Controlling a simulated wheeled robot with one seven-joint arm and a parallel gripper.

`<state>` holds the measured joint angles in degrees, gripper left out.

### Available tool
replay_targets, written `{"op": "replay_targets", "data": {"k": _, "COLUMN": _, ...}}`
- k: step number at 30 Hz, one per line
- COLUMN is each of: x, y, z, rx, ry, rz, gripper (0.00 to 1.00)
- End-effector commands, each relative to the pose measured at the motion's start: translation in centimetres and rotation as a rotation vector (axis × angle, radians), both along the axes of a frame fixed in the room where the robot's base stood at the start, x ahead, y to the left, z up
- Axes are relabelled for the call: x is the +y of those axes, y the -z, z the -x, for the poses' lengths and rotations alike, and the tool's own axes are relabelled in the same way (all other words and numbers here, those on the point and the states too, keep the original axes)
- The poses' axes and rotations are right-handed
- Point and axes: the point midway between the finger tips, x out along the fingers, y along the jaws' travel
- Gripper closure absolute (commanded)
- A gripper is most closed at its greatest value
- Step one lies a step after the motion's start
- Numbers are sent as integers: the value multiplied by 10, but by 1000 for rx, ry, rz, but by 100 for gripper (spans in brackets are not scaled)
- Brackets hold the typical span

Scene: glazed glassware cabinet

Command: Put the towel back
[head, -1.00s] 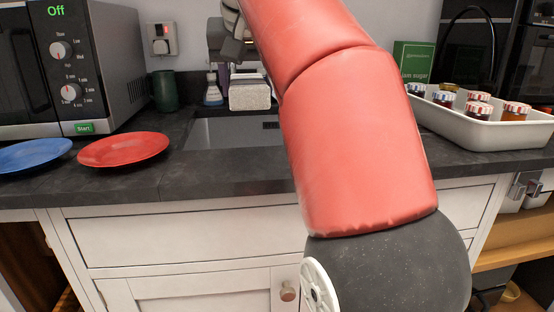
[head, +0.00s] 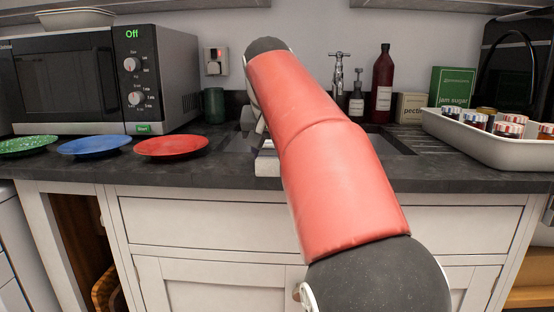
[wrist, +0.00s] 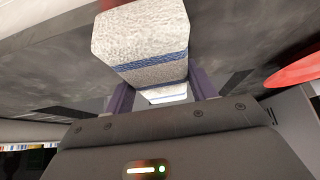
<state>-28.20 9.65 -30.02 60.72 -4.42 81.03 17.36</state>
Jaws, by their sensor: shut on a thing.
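The towel (wrist: 145,42) is a folded, off-white, rough-textured bundle with blue stripes. It fills the upper middle of the wrist view. My gripper (wrist: 163,92) is shut on it, with a purple finger on either side. In the head view a small pale part of the towel (head: 267,164) shows at the counter's front edge, left of my red arm. My arm hides most of the gripper there. I cannot tell whether the towel touches the counter.
A red plate (head: 171,146), a blue plate (head: 94,145) and a green plate (head: 25,145) lie left of the towel, before the microwave (head: 95,80). A white tray of jars (head: 490,143) stands right. Drawer (head: 200,219) and cupboard fronts are below the dark counter (head: 225,173).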

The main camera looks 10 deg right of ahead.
Motion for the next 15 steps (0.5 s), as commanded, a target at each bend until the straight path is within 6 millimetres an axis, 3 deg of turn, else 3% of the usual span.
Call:
{"op": "replay_targets", "data": {"k": 9, "x": 0, "y": 2, "z": 0, "rx": -1, "ry": 0, "rz": 0, "gripper": 62}}
{"op": "replay_targets", "data": {"k": 10, "x": 0, "y": 1, "z": 0, "rx": -1, "ry": 0, "rz": 0, "gripper": 41}}
{"op": "replay_targets", "data": {"k": 15, "x": 0, "y": 1, "z": 0, "rx": 0, "ry": 0, "rz": 0, "gripper": 22}}
